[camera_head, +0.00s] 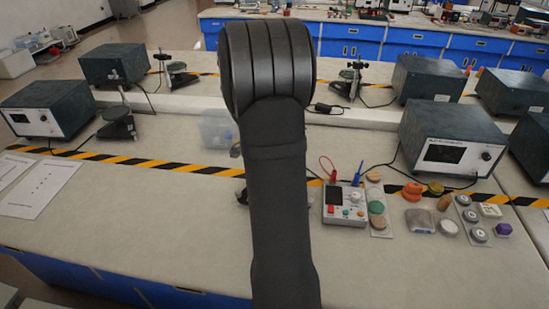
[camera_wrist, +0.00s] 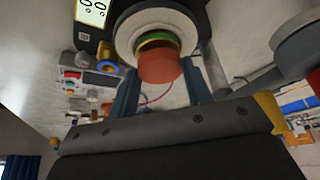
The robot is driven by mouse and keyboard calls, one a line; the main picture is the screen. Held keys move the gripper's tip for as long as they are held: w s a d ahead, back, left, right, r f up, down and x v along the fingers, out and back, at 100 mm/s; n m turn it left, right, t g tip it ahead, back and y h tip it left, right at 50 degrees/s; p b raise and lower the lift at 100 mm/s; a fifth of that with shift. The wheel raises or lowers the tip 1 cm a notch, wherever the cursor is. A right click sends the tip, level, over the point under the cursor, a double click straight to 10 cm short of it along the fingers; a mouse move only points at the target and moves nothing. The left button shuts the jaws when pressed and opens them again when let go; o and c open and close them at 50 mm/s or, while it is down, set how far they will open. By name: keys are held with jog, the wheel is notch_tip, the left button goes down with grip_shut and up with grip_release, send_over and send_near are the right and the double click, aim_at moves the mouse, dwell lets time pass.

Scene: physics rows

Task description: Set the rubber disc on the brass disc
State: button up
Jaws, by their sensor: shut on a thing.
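My gripper (camera_wrist: 161,78) shows in the wrist view, its two blue-grey fingers on either side of a reddish-brown disc (camera_wrist: 160,68), which I take to be the rubber disc. It is shut on that disc. A green rim (camera_wrist: 157,41) and a yellowish edge show just beyond the disc, within a pale ring (camera_wrist: 124,37). I cannot tell whether the disc touches them, or whether the yellowish part is the brass disc. In the head view my arm hides the gripper and this spot.
In the head view, a meter box (camera_head: 345,204), several small coloured discs and grey weights (camera_head: 470,215) stand right of my arm. A large instrument (camera_head: 452,138) stands behind them. The bench (camera_head: 150,215) left of my arm is mostly clear.

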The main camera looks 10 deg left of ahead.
jog(key=shift+f, duration=0.5)
jog(key=o, duration=1)
jog(key=shift+o, duration=0.2)
jog(key=shift+r, duration=3.55)
jog(key=shift+f, duration=3.5)
